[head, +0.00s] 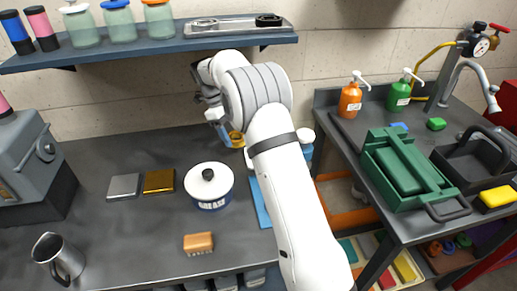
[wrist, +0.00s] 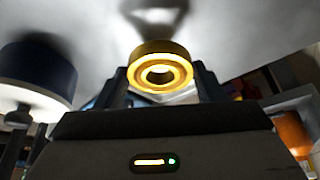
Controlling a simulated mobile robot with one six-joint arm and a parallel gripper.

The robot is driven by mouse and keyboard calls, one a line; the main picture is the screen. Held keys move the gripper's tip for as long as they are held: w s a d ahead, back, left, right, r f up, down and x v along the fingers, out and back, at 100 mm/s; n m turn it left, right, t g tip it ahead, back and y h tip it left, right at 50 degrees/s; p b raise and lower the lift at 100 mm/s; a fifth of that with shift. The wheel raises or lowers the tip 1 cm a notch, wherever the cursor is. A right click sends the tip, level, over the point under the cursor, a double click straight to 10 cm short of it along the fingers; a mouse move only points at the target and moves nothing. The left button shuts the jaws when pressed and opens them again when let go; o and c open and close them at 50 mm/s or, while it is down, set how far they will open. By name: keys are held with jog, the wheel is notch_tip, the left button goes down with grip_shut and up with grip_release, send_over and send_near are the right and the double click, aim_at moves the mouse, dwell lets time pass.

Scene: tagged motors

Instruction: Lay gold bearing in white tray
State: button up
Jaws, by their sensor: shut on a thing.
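The gold bearing (wrist: 158,73) is a thick gold ring in the wrist view. My gripper (wrist: 163,80) is shut on it, with dark fingers on either side, and its open centre faces the camera. In the head view, my gripper (head: 229,134) is at the back of the dark counter, partly hidden by my arm. A small gold patch beside it appears to be the bearing (head: 237,139). I cannot make out the white tray for certain in either view; my arm covers part of the counter.
A white-lidded pot (head: 209,187) stands in front of my gripper. A wall shelf (head: 150,48) overhangs the back. A green toolbox (head: 408,170) stands on the right-hand table.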

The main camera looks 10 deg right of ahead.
jog(key=s+d, duration=0.3)
jog(key=d, duration=0.1)
jog(key=s+d, duration=0.2)
jog(key=d, duration=0.1)
jog(key=shift+s, duration=0.3)
jog(key=shift+f+p, duration=0.3)
jog(key=shift+f, duration=1.4)
jog(key=shift+f, duration=0.25)
jog(key=o, duration=1)
jog(key=shift+r, duration=0.1)
jog(key=shift+c, duration=0.2)
